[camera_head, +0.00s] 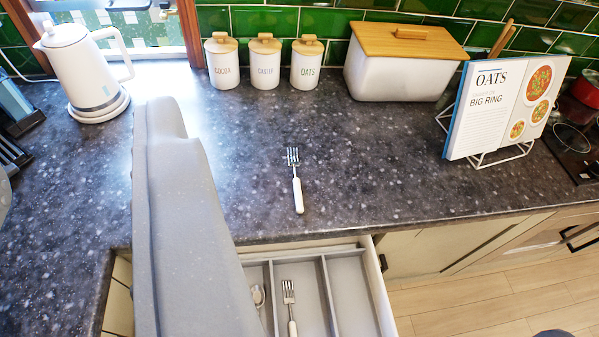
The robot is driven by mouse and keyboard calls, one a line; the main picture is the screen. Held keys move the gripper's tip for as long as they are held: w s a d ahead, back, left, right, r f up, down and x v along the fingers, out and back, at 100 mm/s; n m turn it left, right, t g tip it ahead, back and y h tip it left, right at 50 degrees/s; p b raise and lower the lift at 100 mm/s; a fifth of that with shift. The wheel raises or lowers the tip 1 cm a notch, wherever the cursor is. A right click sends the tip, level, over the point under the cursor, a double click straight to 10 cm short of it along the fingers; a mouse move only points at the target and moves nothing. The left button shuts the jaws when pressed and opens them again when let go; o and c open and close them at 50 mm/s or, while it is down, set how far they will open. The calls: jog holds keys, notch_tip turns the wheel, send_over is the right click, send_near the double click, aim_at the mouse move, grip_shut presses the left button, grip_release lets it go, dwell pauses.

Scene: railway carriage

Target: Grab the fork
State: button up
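A fork (296,184) with a white handle and metal tines lies on the dark speckled counter (380,190), near its front edge. Its tines point to the back wall. A second, similar fork (290,308) lies in a compartment of the open drawer (345,285) below the counter. A spoon (258,296) shows partly in the compartment to its left. My grey arm fills the left middle of the view and hides part of the counter and drawer. My gripper is not visible.
A white kettle (78,65) stands at the back left. A cookbook (500,110) stands on a rack at right. The counter around the upper fork is clear.

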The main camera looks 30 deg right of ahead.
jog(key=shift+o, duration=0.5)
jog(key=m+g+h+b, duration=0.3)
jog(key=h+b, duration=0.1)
jog(key=b, duration=0.3)
send_near(297, 186)
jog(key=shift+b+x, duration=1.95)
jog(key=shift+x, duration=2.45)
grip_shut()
